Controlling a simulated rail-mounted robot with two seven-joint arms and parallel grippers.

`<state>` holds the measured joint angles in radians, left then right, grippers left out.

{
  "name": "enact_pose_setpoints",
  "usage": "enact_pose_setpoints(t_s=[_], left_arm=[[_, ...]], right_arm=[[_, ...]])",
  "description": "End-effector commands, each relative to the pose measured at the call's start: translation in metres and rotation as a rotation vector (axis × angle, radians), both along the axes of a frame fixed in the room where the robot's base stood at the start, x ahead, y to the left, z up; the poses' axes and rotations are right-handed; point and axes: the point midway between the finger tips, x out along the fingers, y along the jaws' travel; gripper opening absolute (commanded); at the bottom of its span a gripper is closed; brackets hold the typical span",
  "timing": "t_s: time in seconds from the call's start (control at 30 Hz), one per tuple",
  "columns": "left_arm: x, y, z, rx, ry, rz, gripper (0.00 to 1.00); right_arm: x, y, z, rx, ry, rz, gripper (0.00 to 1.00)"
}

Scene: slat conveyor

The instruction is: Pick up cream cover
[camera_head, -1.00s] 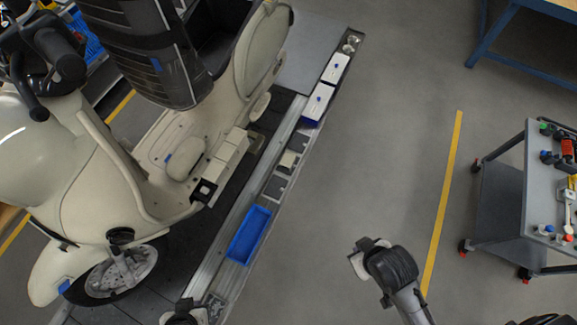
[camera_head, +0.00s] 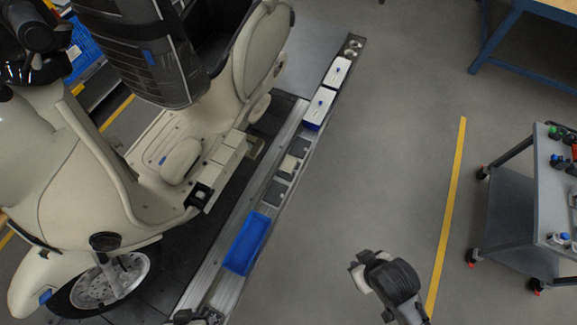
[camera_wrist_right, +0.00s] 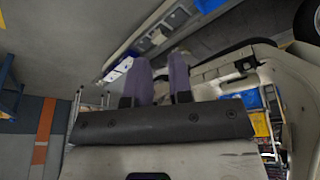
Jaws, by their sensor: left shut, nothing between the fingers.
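A rounded cream cover (camera_head: 181,160) lies on the scooter's footboard in the head view. Beside it sit cream box-like pieces (camera_head: 226,152), and a small cream piece (camera_head: 287,166) lies on the side rail. I cannot tell which one is the task's cover. My left gripper (camera_head: 196,317) shows only partly at the bottom edge, near the rail's lower end. It is shut and empty, apart from all of these. My right gripper (camera_wrist_right: 162,82) shows its two purple-grey fingers in the right wrist view, standing apart with nothing visible between them.
A cream scooter (camera_head: 85,170) stands on the dark slat conveyor. The rail holds a blue tray (camera_head: 247,243) and white boxes (camera_head: 321,104). A tool cart (camera_head: 548,200) is at the right and a blue-framed table (camera_head: 490,40) is at the top right.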

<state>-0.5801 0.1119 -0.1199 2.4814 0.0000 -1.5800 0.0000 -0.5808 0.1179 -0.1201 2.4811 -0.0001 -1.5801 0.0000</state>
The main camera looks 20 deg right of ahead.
Motion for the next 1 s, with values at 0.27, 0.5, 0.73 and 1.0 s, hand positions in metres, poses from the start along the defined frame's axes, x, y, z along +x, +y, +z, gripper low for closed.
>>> enact_pose_setpoints(t_s=[0.27,0.5,0.73,1.0], left_arm=[[0.0000,0.0002,-0.0002,0.001,0.001,-0.001,0.00],[0.0000,0.0024,-0.0006,0.008,0.001,-0.006,0.00],[-0.0001,0.0040,-0.0008,0.014,0.001,-0.009,0.00],[-0.0001,0.0036,-0.0010,0.013,0.001,-0.009,0.00]], right_arm=[[-0.0001,0.0000,-0.0003,0.000,0.001,0.000,0.47],[-0.0001,-0.0001,-0.0003,0.000,0.001,0.000,0.70],[-0.0001,-0.0003,-0.0005,-0.001,0.001,0.001,0.92],[0.0004,-0.0012,-0.0005,-0.004,0.000,0.002,1.00]])
